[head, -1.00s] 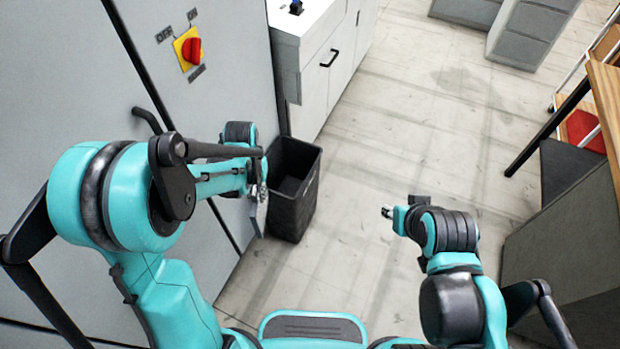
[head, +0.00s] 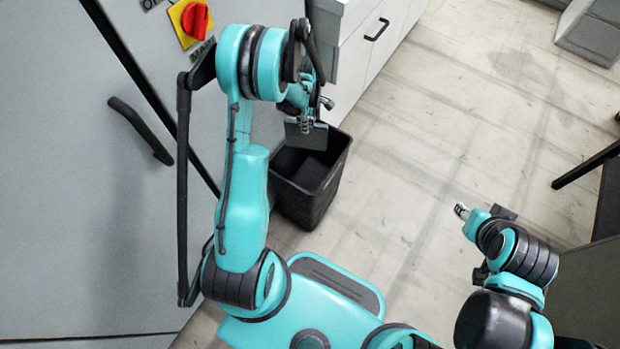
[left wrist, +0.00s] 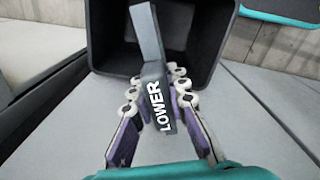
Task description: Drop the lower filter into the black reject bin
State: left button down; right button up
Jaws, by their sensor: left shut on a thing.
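The lower filter (head: 307,137) is a thin dark grey plate in my left gripper (head: 306,124). In the left wrist view the filter (left wrist: 150,45) shows its narrow side with the white word LOWER, between the fingers of my left gripper (left wrist: 156,92). The black reject bin (head: 308,205) stands open on the floor. The filter hangs above the bin's back part in the head view. In the wrist view its far end overlaps the bin's opening (left wrist: 207,75). My right gripper (head: 462,211) is away to the right, too small to tell if open.
A grey cabinet (head: 90,220) with a black handle and a red rotary switch (head: 194,19) stands left of the bin. A white drawer unit (head: 362,50) stands behind it. The floor (head: 440,130) to the right is clear.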

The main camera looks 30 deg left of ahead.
pick_arm(q)
jog(key=shift+n, duration=0.3)
jog(key=shift+a+f+b, duration=0.15)
jog(key=shift+f+b, duration=0.75)
jog(key=shift+f, duration=0.7)
jog(key=shift+a+f+b, duration=0.1)
jog(key=shift+f+b, duration=0.8)
jog(key=shift+f, duration=0.7)
jog(key=c, duration=1.4)
grip_release()
jog(key=shift+r, duration=0.1)
notch_tip(320, 180, up, 12)
jog(key=shift+f, duration=0.1)
